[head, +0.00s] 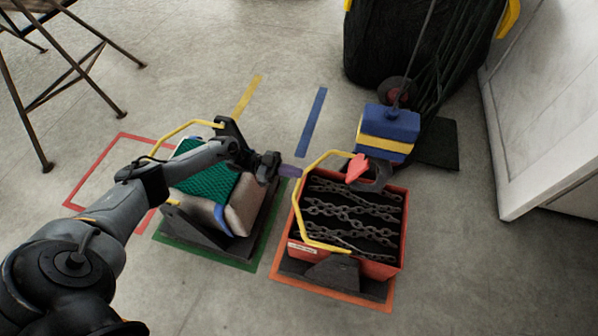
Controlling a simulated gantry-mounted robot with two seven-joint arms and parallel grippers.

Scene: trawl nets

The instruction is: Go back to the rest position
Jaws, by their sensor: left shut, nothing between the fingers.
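My left arm comes in from the lower left and reaches over a carrier with a yellow handle (186,124) that holds a green net bundle (205,172) and pale blocks. My left gripper (290,171) is shut and empty, between this carrier and the red crate. Its tip is close to the crate's yellow handle (297,200); I cannot tell whether they touch. The red crate (398,225) holds several rows of dark chain (350,210). My right gripper is not in view.
A blue and yellow block (386,132) hangs on a line behind the crate, with a red piece (356,168) near its rim. A big black net bag (400,50) stands behind. A white panel (545,90) is at right, a metal frame stand (75,65) at left. Floor in front is clear.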

